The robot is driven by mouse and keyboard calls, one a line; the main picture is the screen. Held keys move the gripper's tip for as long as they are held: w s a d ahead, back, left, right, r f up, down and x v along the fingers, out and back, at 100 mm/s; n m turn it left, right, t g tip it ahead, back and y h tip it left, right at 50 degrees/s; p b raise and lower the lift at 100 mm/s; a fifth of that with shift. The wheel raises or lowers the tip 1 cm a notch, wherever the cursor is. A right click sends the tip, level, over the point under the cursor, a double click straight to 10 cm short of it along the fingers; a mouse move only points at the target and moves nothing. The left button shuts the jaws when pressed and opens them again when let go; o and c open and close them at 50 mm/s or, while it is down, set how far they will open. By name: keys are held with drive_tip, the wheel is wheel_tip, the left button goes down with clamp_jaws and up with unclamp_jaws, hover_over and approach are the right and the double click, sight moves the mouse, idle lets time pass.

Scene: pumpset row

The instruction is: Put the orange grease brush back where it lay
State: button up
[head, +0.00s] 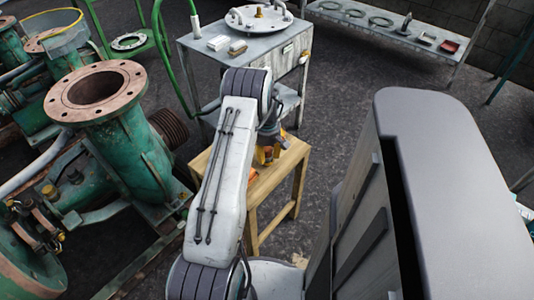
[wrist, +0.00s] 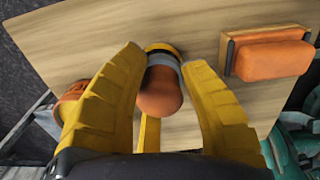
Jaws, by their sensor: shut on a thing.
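My gripper (wrist: 163,60) has its yellow fingers closed around what looks like the orange grease brush (wrist: 160,92). The brush shows a rounded orange handle, a grey collar and a yellow and dark band at its far end. It is over the small wooden table (wrist: 200,30); I cannot tell whether it touches the top. In the head view my gripper (head: 268,153) is low over the same table (head: 268,187), and my arm hides part of it. The held brush cannot be made out there.
An orange block in a wooden holder (wrist: 270,57) lies right of my gripper in the wrist view. Another orange thing (wrist: 72,100) is partly behind the left finger.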

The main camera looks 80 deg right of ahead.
drive_tip(key=shift+f+b, duration=0.45)
drive_tip(key=shift+f, duration=0.05)
idle(0.5)
drive_tip(key=o, duration=1.2)
drive_tip(key=shift+o, duration=0.2)
drive_tip(key=shift+r, duration=0.15)
drive_tip(key=shift+r+p, duration=0.9)
drive_tip(key=shift+r, duration=0.5)
wheel_tip(320, 180, up, 12)
